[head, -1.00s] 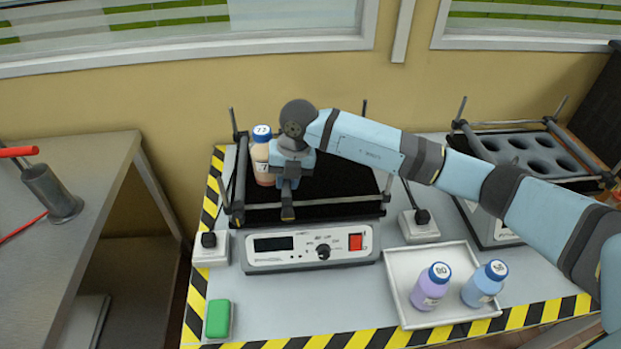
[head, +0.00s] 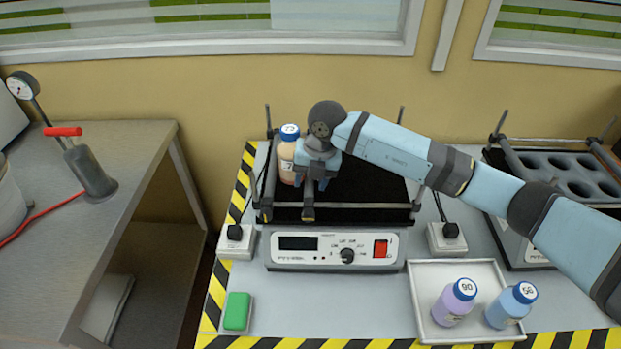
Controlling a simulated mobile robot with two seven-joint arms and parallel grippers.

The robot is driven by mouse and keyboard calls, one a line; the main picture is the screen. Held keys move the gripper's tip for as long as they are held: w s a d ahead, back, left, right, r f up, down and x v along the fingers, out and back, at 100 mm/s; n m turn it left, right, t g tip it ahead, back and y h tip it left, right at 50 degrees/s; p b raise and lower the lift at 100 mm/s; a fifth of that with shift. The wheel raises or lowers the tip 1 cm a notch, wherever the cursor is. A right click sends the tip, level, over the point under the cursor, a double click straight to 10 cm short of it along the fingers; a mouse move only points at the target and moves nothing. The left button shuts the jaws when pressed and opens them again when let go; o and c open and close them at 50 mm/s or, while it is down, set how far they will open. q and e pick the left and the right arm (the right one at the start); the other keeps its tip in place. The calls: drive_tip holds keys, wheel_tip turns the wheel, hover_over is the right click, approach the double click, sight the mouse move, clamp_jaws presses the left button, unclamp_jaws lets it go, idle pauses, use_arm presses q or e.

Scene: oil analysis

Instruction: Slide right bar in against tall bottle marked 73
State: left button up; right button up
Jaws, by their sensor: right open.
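The tall bottle (head: 286,161), orange with a blue-rimmed cap, stands upright at the left of the black shaker platform (head: 375,185). Its cap mark looks like 73, partly unclear. My right gripper (head: 308,203) is open and points down over the platform, just right of the bottle. It covers part of the bottle's right side; I cannot tell whether they touch. My left gripper is not in view.
A white tray (head: 420,305) with a purple bottle (head: 453,302) and a blue bottle (head: 508,306) stands at the front right. A green block (head: 237,311) lies at the front left. A rack with holes (head: 560,170) stands at the right. The shaker's control box (head: 335,257) faces front.

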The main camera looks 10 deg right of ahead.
wheel_tip(320, 180, up, 13)
drive_tip(key=d, duration=0.2)
drive_tip(key=shift+s+d+r, duration=0.2)
drive_tip(key=shift+s+d, duration=0.1)
drive_tip(key=shift+s, duration=0.05)
